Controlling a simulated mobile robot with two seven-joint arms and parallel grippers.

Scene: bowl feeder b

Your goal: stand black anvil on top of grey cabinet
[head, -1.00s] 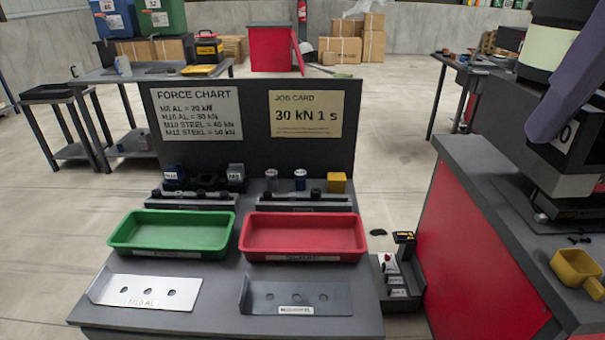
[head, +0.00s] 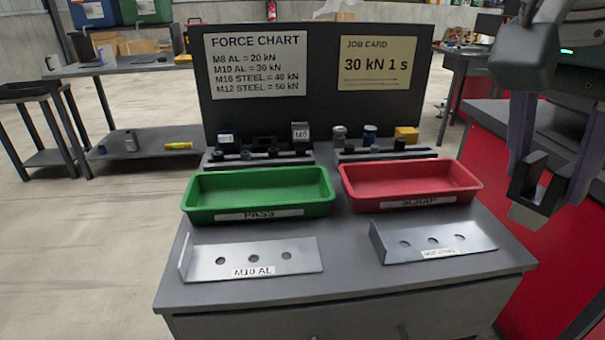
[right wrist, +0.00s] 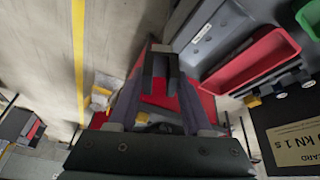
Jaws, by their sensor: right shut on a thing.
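My right gripper (head: 548,165) is at the right in the head view, with its purple fingers pointing down. It is shut on the black anvil (head: 525,184), a dark U-shaped block with a notch. The anvil hangs in the air to the right of the red tray, clear of the grey cabinet (head: 345,262). In the right wrist view the anvil (right wrist: 160,68) shows between the fingertips (right wrist: 158,95). The grey cabinet has a flat top with trays and plates on it. My left gripper is out of view.
A green PASS tray (head: 258,194) and a red SCRAP tray (head: 410,186) stand on the cabinet. In front lie an M10 AL plate (head: 250,258) and another holed plate (head: 436,240). Behind are small parts (head: 262,146) and an upright chart board (head: 310,115). A narrow bare strip separates the plates.

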